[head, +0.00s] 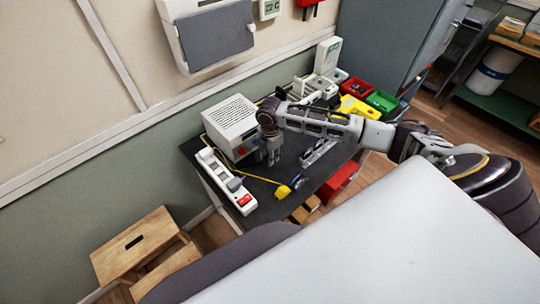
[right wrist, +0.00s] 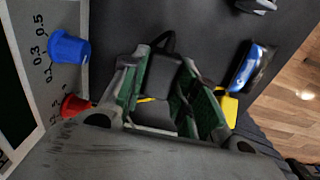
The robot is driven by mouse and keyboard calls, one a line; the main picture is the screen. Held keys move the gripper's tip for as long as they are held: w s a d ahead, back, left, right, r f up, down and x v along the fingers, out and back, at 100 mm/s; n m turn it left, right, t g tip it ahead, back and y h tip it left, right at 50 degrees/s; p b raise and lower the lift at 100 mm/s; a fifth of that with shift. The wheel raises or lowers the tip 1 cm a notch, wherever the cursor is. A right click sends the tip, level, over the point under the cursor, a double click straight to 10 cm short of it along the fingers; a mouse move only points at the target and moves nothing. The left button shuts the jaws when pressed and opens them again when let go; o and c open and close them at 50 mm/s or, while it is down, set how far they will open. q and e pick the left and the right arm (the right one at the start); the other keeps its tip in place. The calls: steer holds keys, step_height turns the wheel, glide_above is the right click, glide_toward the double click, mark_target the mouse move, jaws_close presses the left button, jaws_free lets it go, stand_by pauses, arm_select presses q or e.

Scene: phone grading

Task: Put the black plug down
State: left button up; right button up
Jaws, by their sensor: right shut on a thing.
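My right gripper (head: 270,152) reaches over the dark table, just to the right of the white box with the grille. In the right wrist view my right gripper (right wrist: 162,95) is shut on the black plug (right wrist: 160,76), which sits between its green-lined fingers. A black loop shows at the plug's far end. A thin yellow line shows by the fingers. In the head view the plug is hidden or too small to tell. How far it is above the table is unclear. My left gripper is not in view.
A white power strip (head: 222,176) with a dark plug (head: 234,184) lies left. The white box (head: 232,118) has blue (right wrist: 68,47) and red (right wrist: 74,107) knobs. A yellow piece (head: 283,191) lies at the front edge. Red, yellow and green bins (head: 382,101) stand behind right.

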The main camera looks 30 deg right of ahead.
steer(key=shift+f, duration=0.75)
stand_by(0.3)
steer(key=o, duration=1.1)
steer(key=shift+c, duration=0.2)
steer(key=shift+r, duration=0.15)
step_height(320, 180, up, 13)
steer(key=b, duration=0.1)
steer(key=shift+s, duration=0.1)
stand_by(0.6)
